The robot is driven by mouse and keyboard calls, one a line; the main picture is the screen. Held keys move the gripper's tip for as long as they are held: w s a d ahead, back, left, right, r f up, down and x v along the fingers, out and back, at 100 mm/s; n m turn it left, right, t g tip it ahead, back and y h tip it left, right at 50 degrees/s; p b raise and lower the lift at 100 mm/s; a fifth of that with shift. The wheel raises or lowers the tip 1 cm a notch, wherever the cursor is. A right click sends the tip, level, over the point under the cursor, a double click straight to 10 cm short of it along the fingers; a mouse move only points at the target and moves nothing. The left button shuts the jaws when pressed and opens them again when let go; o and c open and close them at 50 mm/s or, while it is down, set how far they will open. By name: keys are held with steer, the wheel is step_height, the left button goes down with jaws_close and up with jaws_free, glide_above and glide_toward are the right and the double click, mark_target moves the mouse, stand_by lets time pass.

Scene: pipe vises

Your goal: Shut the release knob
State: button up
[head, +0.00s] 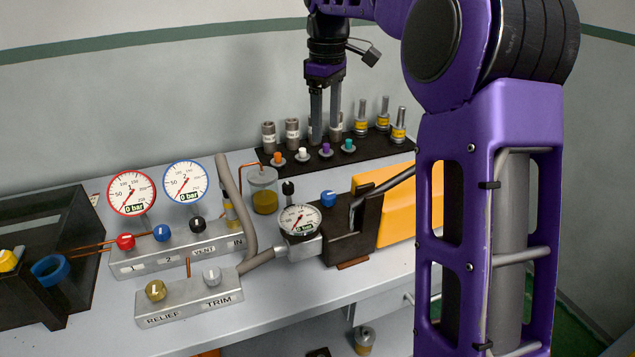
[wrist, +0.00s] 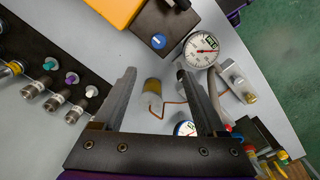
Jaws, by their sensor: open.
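A blue knob (head: 328,198) with a small white mark sits on top of the dark pump block (head: 343,238); I take it for the release knob, though no label on it is readable. It also shows in the wrist view (wrist: 159,41) near the top centre, beyond my fingertips. Whether it is shut cannot be told. My gripper (head: 326,138) points down over the back of the bench, behind the knob and above it, near the dark fittings rack. In the wrist view my gripper (wrist: 158,75) has its two fingers wide apart with nothing held.
A pump gauge (head: 300,221) reading 0 bar stands left of the knob. A yellow-liquid jar (head: 265,192) is behind it. The fittings rack (head: 345,155) holds several upright parts. Valve manifold (head: 180,252) and RELIEF/TRIM block (head: 188,299) lie left. An orange body (head: 400,215) extends right.

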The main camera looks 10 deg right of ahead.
steer(key=d, duration=0.1)
steer(key=b, duration=0.3)
glide_toward(329, 195)
step_height(329, 195, down, 9)
steer(key=shift+w+r, duration=0.1)
steer(key=shift+w, duration=0.05)
jaws_close()
stand_by(0.4)
